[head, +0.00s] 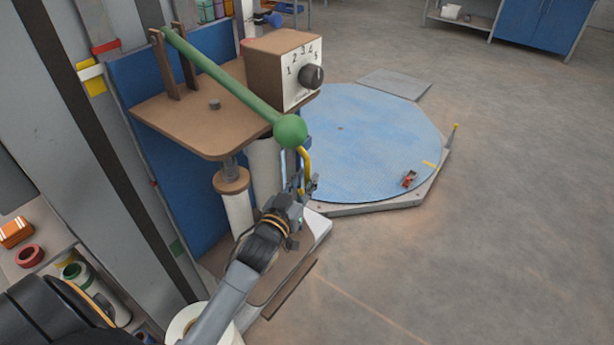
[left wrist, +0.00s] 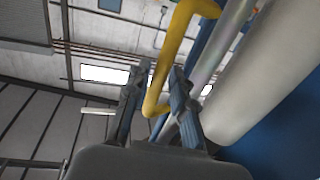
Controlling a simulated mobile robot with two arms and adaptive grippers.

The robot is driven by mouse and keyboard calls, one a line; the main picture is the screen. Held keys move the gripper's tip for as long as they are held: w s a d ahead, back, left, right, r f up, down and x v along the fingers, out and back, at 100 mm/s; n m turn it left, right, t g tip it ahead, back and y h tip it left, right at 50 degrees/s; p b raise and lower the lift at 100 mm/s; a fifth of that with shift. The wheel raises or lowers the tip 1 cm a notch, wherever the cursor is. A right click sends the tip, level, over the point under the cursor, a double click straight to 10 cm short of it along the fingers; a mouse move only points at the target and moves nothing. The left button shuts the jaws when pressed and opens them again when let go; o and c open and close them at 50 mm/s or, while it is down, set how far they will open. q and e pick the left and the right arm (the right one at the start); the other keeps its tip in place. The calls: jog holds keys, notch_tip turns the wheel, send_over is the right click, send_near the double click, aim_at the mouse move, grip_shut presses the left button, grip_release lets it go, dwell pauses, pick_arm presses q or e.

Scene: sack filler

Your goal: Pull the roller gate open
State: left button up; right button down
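The roller gate has pale upright rollers (head: 265,172) under a brown top plate, with a bent yellow handle (head: 306,168) on its right side. My left gripper (head: 303,187) is at the lower part of the yellow handle. In the left wrist view the yellow handle (left wrist: 170,62) runs down between the two fingers of my left gripper (left wrist: 158,78). The fingers stand apart around it, and I see no firm contact on both sides. A pale roller (left wrist: 265,75) is close on the right there. My right gripper is not in view.
A green lever with a ball end (head: 291,131) reaches over the brown top plate (head: 190,120), above my left gripper. A numbered dial box (head: 285,62) stands behind. A blue round turntable (head: 365,135) lies to the right, with open floor beyond it. Shelves with spools stand at the left.

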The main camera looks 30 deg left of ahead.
pick_arm(q)
jog(key=shift+w, duration=0.7)
grip_shut()
jog(key=shift+f, duration=0.1)
